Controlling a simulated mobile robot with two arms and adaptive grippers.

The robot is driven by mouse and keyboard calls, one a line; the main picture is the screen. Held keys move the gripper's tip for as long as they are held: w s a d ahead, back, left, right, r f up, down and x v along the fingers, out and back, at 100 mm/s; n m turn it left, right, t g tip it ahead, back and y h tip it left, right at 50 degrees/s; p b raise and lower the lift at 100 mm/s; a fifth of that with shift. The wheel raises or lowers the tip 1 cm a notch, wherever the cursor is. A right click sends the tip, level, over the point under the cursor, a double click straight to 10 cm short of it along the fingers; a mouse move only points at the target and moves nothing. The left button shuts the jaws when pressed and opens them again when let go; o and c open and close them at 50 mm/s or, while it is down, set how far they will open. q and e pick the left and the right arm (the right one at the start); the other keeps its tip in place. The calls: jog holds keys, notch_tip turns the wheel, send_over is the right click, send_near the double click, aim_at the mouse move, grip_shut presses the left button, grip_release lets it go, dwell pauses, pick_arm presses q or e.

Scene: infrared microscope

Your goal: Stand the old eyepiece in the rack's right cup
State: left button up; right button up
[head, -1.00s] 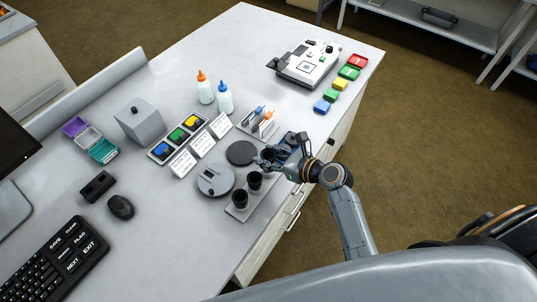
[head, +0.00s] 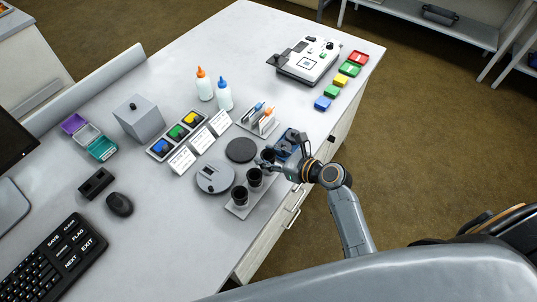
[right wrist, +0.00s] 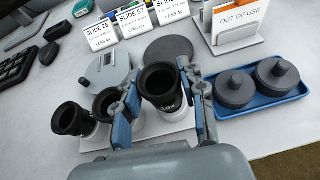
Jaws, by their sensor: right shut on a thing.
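My right gripper (head: 271,163) is shut on a black eyepiece (right wrist: 163,92). In the right wrist view its two blue-padded fingers press on either side of the eyepiece, which is held roughly upright, open top toward the camera. It is over or in the right end of the light grey rack (head: 236,210); its lower end is hidden, so I cannot tell whether it is seated. Two other black eyepieces stand in the rack's other places, a left one (head: 240,196) and a middle one (head: 255,178). My left gripper is not in view.
A blue tray (right wrist: 232,129) with two dark round caps lies close to the right of the gripper. A round grey device (head: 214,178) and a dark disc (head: 241,150) lie behind the rack. An OUT OF USE holder (right wrist: 236,42) stands behind the tray.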

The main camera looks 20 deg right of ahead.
jog(key=shift+f+b, duration=0.4)
jog(key=shift+f, duration=0.4)
jog(key=o, duration=0.9)
jog(key=shift+o, duration=0.2)
jog(key=o, duration=0.4)
jog(key=shift+f, duration=0.1)
jog(key=shift+p+v, duration=0.65)
jog(key=shift+v, duration=0.15)
jog(key=shift+p+v, duration=1.65)
jog(key=shift+v, duration=1.1)
